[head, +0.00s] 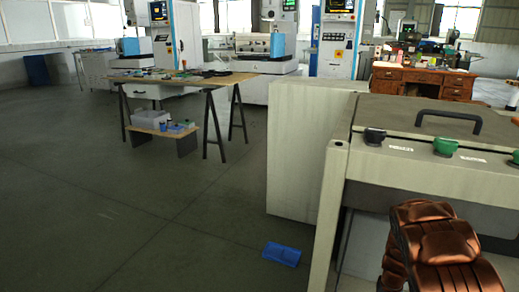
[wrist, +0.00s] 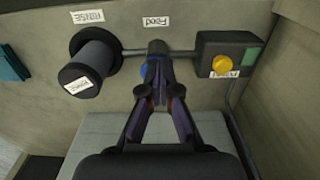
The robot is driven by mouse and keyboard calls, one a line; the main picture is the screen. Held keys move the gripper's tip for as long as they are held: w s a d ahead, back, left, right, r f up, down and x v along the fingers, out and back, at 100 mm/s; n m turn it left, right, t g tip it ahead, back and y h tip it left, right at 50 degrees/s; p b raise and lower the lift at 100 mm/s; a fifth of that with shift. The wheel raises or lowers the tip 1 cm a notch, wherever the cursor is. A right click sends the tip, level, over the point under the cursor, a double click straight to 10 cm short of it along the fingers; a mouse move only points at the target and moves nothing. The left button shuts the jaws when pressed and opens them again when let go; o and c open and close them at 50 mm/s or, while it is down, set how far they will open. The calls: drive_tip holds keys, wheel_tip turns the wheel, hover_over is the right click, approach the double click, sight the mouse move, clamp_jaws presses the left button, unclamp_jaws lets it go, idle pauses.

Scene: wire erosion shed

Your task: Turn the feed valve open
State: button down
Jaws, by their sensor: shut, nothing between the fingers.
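In the wrist view the label reading Feed (wrist: 153,21) is on the panel above a horizontal pipe. Below it the feed valve (wrist: 147,71) shows as a small patch of blue, mostly hidden by the fingers. My gripper (wrist: 160,66) is in front of it at the middle of the view, its fingertips together with nothing seen between them. The tips overlap the valve in the picture; I cannot tell whether they touch it. The valve's handle angle is hidden. Neither the valve nor my gripper can be made out in the head view.
In the wrist view a black cylinder (wrist: 92,66) stands left of the fingers, and a dark box (wrist: 211,50) with a yellow button (wrist: 222,64) stands right. The head view shows a grey cabinet (head: 420,180), a trestle table (head: 190,82) and a blue object (head: 281,254) on open floor.

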wheel_tip(320, 180, down, 4)
drive_tip(key=shift+f, duration=0.1)
drive_tip(key=shift+w+d, duration=0.15)
idle(0.8)
drive_tip(key=shift+d+p, duration=0.55)
drive_tip(key=shift+p, duration=1.1)
idle(0.5)
drive_tip(key=shift+s, duration=0.25)
